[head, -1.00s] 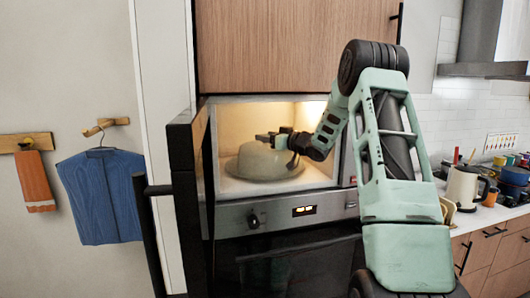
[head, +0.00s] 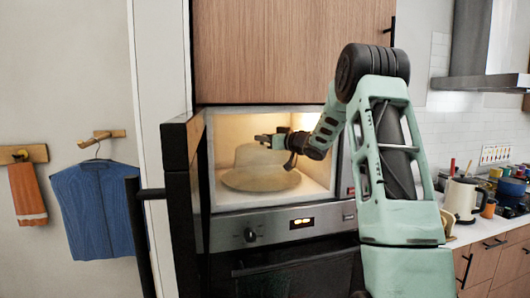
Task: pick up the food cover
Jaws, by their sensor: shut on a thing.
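The food cover (head: 255,157) is a pale, beige dome inside the lit microwave (head: 218,195). A wide, pale round plate (head: 260,182) shows below it on the cavity floor. My gripper (head: 268,139) reaches in from the right and is shut on the top of the food cover. The dark fingers hide the very top of the dome. The cover's pale colour blends with the plate and the cavity, so I cannot tell whether its lower rim touches the plate.
The microwave door (head: 183,190) stands open at the left, close to the opening. A wooden cabinet (head: 295,50) is right above and an oven (head: 295,265) below. A kettle (head: 462,199) and jars stand on the counter at the right.

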